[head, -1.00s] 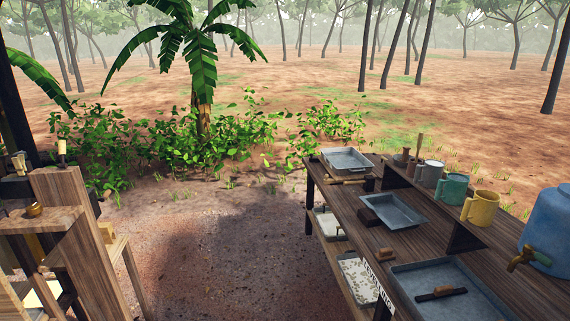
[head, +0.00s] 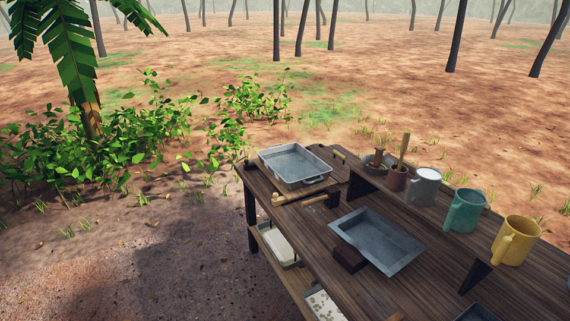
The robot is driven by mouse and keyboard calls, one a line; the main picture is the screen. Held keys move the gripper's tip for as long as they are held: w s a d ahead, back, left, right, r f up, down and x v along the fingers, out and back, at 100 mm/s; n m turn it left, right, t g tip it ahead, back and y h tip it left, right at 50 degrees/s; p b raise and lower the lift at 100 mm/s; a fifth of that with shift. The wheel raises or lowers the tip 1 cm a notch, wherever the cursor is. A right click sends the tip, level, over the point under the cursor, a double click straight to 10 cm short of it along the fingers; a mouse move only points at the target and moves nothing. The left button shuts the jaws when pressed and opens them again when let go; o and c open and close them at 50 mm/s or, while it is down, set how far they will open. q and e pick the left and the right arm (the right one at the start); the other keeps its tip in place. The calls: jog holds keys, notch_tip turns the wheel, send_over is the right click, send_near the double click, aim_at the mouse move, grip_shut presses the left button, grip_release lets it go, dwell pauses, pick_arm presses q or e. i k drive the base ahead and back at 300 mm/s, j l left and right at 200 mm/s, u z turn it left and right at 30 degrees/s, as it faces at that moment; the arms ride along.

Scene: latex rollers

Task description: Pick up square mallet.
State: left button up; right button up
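No square mallet can be made out for certain. A dark brown square block (head: 349,259) sits on the wooden table against the near edge of the tilted grey tray (head: 377,241); I cannot tell whether it has a handle. Neither of my grippers is in the head view.
A raised shelf on the wooden table (head: 420,275) bears a grey mug (head: 422,188), a teal mug (head: 464,211), a yellow mug (head: 515,241) and a brown cup (head: 397,178) with a stick. A white tray (head: 277,246) is on the lower shelf.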

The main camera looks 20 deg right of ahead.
aim_at(331, 197)
jog(key=i+j+z, duration=0.1)
jog(key=i+z, duration=0.3)
jog(key=i+j+z, duration=0.15)
jog(key=z, duration=0.25)
jog(key=i+j+z, duration=0.65)
jog(key=z, duration=0.2)
jog(key=i+j+z, duration=0.2)
jog(key=j+z, duration=0.2)
